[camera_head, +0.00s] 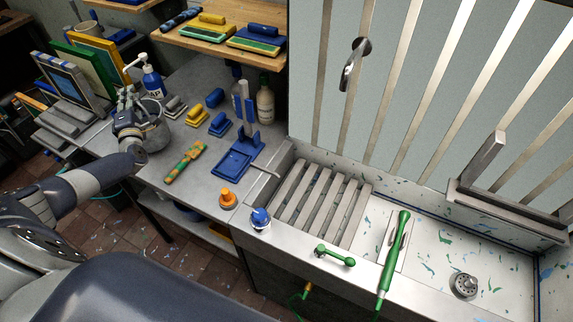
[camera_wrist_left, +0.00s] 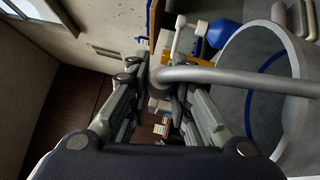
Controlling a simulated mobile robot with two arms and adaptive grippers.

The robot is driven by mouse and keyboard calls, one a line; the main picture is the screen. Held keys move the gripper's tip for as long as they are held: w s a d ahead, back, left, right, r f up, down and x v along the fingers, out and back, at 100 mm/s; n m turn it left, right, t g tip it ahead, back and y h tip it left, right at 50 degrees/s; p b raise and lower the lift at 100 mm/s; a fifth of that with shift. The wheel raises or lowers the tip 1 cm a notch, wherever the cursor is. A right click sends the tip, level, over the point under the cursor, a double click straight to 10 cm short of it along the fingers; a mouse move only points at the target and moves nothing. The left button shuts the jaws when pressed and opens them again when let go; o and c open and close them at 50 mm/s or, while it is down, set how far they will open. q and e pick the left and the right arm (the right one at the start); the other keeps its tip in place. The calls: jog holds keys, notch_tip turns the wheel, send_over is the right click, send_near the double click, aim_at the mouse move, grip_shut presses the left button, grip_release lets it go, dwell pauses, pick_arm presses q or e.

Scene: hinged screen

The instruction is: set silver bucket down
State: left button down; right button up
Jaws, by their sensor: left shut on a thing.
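The silver bucket (camera_head: 155,132) is at the left part of the grey counter (camera_head: 215,176), close behind and right of my left gripper (camera_head: 126,112). In the left wrist view the bucket (camera_wrist_left: 262,112) is large at the right, tilted in the picture, with a blue stripe inside. My left gripper (camera_wrist_left: 160,84) is shut on the bucket's curved grey handle (camera_wrist_left: 235,75). I cannot tell whether the bucket's base touches the counter. My right gripper is not in view.
A blue-labelled pump bottle (camera_head: 152,82) stands just behind the bucket. Brushes and a yellow block (camera_head: 196,115) lie to its right, with a green-orange tool (camera_head: 184,163) in front. Framed screens (camera_head: 75,80) stand to the left. A slatted sink (camera_head: 320,203) is further right.

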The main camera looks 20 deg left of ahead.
pick_arm(q)
jog(key=shift+a, duration=0.25)
jog(key=shift+s+r, duration=0.15)
jog(key=shift+s, duration=0.05)
jog(key=shift+w+d+m+p, duration=0.15)
jog(key=shift+w+p, duration=0.2)
jog(key=shift+w, duration=0.15)
jog(key=shift+w+d+m+p, duration=0.1)
jog(key=shift+w+m+p, duration=0.05)
jog(key=shift+w+p, duration=0.25)
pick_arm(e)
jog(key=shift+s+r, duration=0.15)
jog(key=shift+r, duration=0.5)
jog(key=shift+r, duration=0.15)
